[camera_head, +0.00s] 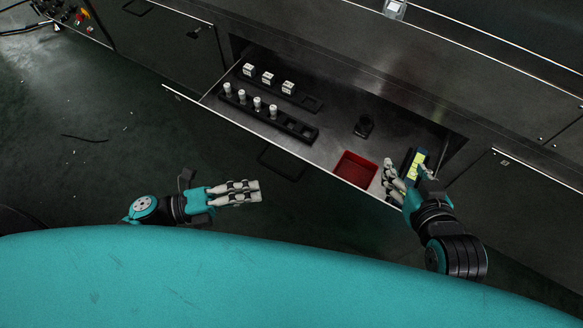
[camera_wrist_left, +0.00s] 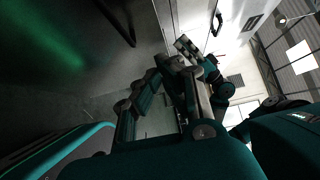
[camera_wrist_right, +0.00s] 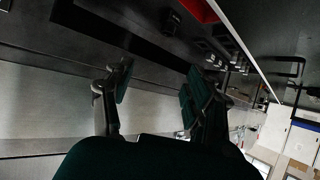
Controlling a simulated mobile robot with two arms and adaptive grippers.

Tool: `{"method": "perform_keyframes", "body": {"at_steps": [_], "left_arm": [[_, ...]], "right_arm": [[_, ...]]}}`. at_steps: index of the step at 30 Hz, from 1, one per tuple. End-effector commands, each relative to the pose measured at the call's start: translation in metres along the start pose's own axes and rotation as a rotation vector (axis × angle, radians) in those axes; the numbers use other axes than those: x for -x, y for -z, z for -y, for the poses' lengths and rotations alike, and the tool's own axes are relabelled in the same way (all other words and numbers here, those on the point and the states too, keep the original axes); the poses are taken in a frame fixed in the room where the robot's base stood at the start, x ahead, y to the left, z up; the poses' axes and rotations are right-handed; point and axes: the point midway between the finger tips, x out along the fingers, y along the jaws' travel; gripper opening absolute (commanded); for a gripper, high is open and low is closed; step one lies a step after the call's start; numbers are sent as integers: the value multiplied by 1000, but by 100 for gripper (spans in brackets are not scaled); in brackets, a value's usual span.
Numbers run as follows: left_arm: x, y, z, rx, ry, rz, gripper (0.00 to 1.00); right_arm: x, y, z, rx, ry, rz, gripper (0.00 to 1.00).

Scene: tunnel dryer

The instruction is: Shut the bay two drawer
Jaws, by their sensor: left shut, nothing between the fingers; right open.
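The drawer (camera_head: 335,125) stands pulled out from the dark cabinet, its floor and contents exposed in the head view. A black loop-shaped handle (camera_head: 281,163) shows below its front edge. My right gripper (camera_head: 405,168) is open over the drawer's front right corner, beside a dark item with a yellow label (camera_head: 417,160). I cannot tell whether they touch. The right wrist view shows its fingers (camera_wrist_right: 158,80) spread and empty. My left gripper (camera_head: 256,190) is shut and empty, apart from the drawer, in front of it to the left. Its fingers show in the left wrist view (camera_wrist_left: 172,75).
Inside the drawer are a black rack (camera_head: 290,122) with several white cylinders, a row of white cubes (camera_head: 268,77), a small black holder (camera_head: 364,125) and a red tray (camera_head: 354,169). Closed cabinet fronts (camera_head: 530,185) flank it. Floor (camera_head: 100,160) at left is mostly clear.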

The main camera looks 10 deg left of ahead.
Motion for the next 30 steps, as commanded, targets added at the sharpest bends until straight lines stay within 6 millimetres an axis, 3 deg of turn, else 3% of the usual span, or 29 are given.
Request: {"method": "perform_keyframes", "body": {"at_steps": [9,12,19,30], "left_arm": [[-70,-1,1,-2,6,1,0],[-82,-13,0,-3,4,2,0],[-96,-27,0,1,2,2,0],[-97,-29,0,2,1,2,0]], "right_arm": [[-4,32,5,5,11,-172,56],[-4,45,7,5,15,-249,56],[0,66,10,4,22,-358,56],[1,69,10,4,22,-373,56]]}}
